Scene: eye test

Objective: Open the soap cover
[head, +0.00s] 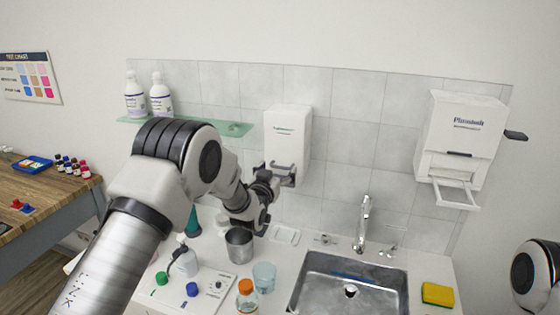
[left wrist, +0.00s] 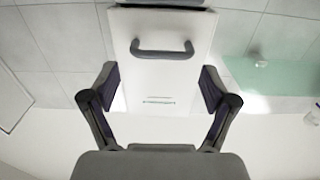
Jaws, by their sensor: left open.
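The soap dispenser is a white wall box (head: 290,128) with a plain front cover, small green lettering and a grey bar handle low on it. In the left wrist view its cover (left wrist: 160,75) appears upside down, with the grey handle (left wrist: 162,51) near the top. The cover looks closed. My left gripper (head: 272,178) is open and empty, in front of the dispenser's lower part. In the left wrist view its two fingers (left wrist: 158,88) appear on either side of the cover, and the handle is not between the tips. My right gripper is out of view.
A glass shelf (head: 226,128) with two bottles is left of the dispenser. A second white dispenser (head: 465,125) hangs at the right. Below are a metal cup (head: 239,244), bottles, a clear cup (head: 264,276), a tap (head: 363,222), a sink (head: 330,293) and a sponge (head: 437,294).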

